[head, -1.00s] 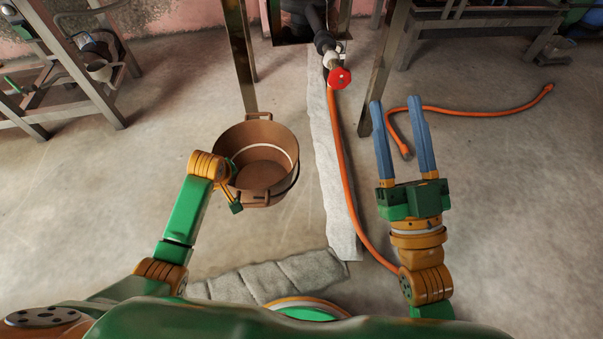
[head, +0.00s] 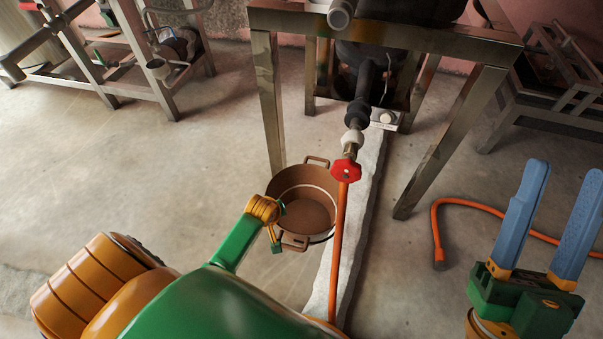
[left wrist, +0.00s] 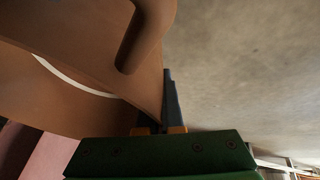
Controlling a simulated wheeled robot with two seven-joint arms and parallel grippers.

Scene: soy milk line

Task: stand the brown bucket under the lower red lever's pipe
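The brown bucket (head: 304,212) is upright with a handle on each side, just left of the red lever (head: 346,171) and its pipe (head: 352,138) in the head view. My left gripper (head: 281,210) is at the bucket's near left rim. In the left wrist view the bucket (left wrist: 75,65) fills the upper left, and the fingers (left wrist: 168,100) close on its wall beside a handle. Whether the bucket's base touches the floor is unclear. My right gripper (head: 552,220) is open and empty at the right.
A metal stand (head: 268,90) carries the dark tank and pipe; its front legs are near the bucket and to the right. Another rack (head: 120,75) stands far left.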

